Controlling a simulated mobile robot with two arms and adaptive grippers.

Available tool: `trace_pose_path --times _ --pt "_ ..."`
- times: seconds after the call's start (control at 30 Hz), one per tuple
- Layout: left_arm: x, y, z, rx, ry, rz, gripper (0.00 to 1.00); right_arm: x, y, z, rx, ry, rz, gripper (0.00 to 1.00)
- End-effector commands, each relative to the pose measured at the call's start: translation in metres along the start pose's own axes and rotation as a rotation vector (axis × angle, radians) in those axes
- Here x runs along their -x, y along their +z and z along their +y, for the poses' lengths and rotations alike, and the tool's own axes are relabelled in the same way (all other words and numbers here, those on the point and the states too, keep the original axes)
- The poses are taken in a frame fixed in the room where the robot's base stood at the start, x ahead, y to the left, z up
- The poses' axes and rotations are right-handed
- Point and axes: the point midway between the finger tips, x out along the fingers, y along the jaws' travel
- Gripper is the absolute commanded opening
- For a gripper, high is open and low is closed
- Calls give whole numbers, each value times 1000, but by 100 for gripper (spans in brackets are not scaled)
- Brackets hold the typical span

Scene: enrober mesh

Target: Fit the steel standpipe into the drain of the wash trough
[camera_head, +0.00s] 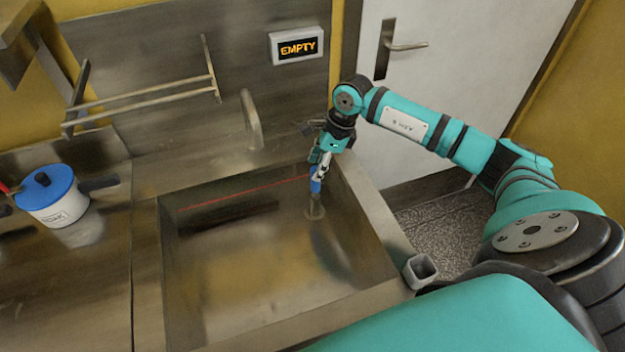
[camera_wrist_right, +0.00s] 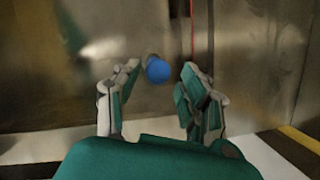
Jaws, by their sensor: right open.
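The steel standpipe with a blue top (camera_head: 315,187) stands roughly upright in the wash trough (camera_head: 147,250), near its back right corner. Its lower end meets the trough floor; the drain cannot be made out, so I cannot tell how it is seated. My right gripper (camera_head: 320,172) is just above the blue top, pointing down. In the right wrist view the round blue top (camera_wrist_right: 158,70) shows between the tips of the two spread fingers (camera_wrist_right: 163,80); they are open and not closed on it. My left gripper is not in view.
A faucet (camera_head: 251,120) rises behind the trough. A red line (camera_head: 240,193) runs along its back wall. A display (camera_head: 298,46) reads EMPTY. A white pot with blue lid (camera_head: 55,205) stands on the left counter. A square grey holder (camera_head: 420,270) sits at the right rim.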

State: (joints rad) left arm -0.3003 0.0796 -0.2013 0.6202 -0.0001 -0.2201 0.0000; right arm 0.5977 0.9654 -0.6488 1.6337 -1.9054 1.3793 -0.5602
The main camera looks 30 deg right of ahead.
Motion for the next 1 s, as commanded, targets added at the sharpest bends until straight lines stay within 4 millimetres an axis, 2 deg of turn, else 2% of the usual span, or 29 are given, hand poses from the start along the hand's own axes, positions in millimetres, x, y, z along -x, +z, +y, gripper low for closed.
trace_pose_path --times 0.13,0.3,0.87,1.0 --pt "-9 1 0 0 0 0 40 24 0 -1 1 -4 -1 43" --pt "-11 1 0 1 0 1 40 39 0 0 -1 0 0 43" --pt "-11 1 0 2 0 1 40 42 0 0 0 1 -1 43" --pt "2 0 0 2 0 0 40 54 4 0 0 0 -1 43"
